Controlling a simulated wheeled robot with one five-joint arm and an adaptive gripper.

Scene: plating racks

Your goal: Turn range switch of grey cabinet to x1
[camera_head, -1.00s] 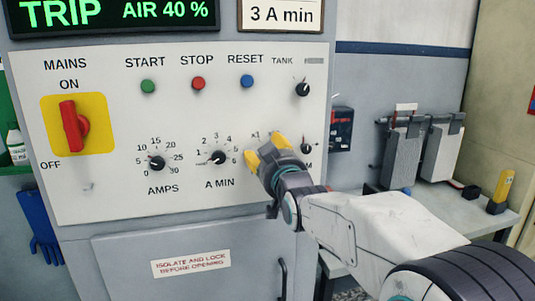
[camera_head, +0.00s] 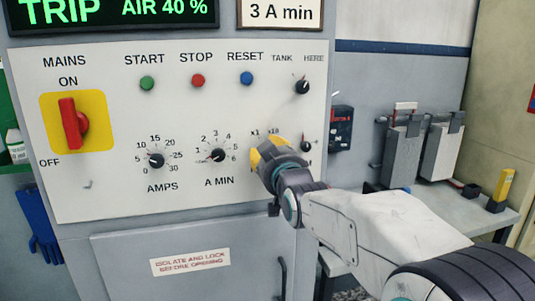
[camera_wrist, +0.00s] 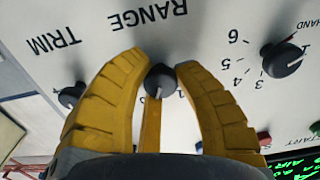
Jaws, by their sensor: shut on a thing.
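The grey cabinet (camera_head: 110,205) has a pale control panel with several knobs. Its range switch is hidden behind my gripper (camera_head: 268,153) in the head view, with the x1 mark (camera_head: 255,132) and x10 mark (camera_head: 273,131) showing just above. A pale pointer line shows on the knob's lower side there, toward the scale marks. The RANGE label (camera_wrist: 147,18) reads upside down.
The A MIN knob (camera_head: 218,156) is left of my gripper, and the TRIM knob (camera_head: 306,146) close on its right. The tank knob (camera_head: 302,87) is above. A red mains switch (camera_head: 73,123) is far left. A bench (camera_head: 450,215) stands at right.

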